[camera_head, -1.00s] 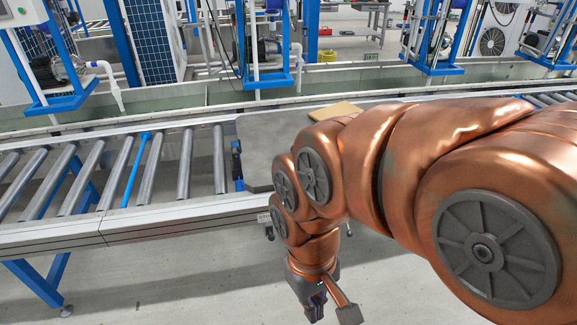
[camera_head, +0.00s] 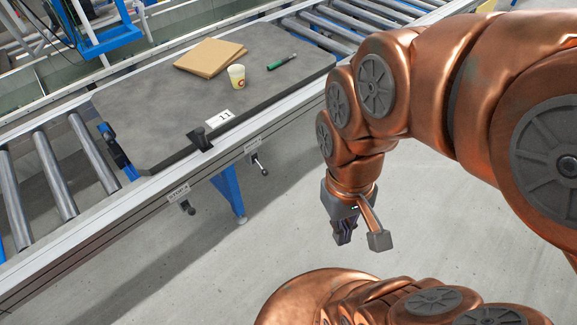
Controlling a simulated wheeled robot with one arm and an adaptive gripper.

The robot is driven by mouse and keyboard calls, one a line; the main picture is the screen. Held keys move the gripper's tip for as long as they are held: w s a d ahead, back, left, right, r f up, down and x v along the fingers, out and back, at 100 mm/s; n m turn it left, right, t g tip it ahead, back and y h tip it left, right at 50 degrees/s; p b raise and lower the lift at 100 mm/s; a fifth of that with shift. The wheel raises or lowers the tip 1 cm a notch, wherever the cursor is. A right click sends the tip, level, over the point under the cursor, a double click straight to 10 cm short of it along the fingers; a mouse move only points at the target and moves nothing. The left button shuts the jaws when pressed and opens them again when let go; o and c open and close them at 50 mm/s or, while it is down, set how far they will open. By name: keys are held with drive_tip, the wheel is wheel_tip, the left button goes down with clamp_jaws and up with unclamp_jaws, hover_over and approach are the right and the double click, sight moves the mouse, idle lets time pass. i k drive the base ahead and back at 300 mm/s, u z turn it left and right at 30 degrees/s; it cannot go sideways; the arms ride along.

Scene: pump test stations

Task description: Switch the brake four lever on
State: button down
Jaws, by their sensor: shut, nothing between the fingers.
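Two small dark levers stick out from the front rail of the roller conveyor. The left lever (camera_head: 188,208) hangs under a label (camera_head: 178,192) that seems to read STOP. The right lever (camera_head: 260,166) has a pale tip and sits below a second label (camera_head: 253,143), too small to read surely. I cannot tell for certain which one is the brake four lever. My gripper (camera_head: 343,236) points down over the floor, right of both levers and apart from them. It is shut and empty.
A dark grey plate (camera_head: 140,105) on the conveyor bears a cardboard piece (camera_head: 209,57), a paper cup (camera_head: 237,77), a green marker (camera_head: 282,62) and a numbered card (camera_head: 219,118). The floor (camera_head: 290,215) in front is open.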

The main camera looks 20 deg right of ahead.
sight(264, 172)
drive_tip(key=k, duration=0.65)
drive_tip(key=u, duration=0.65)
drive_tip(key=i, duration=1.4)
drive_tip(key=z, duration=0.3)
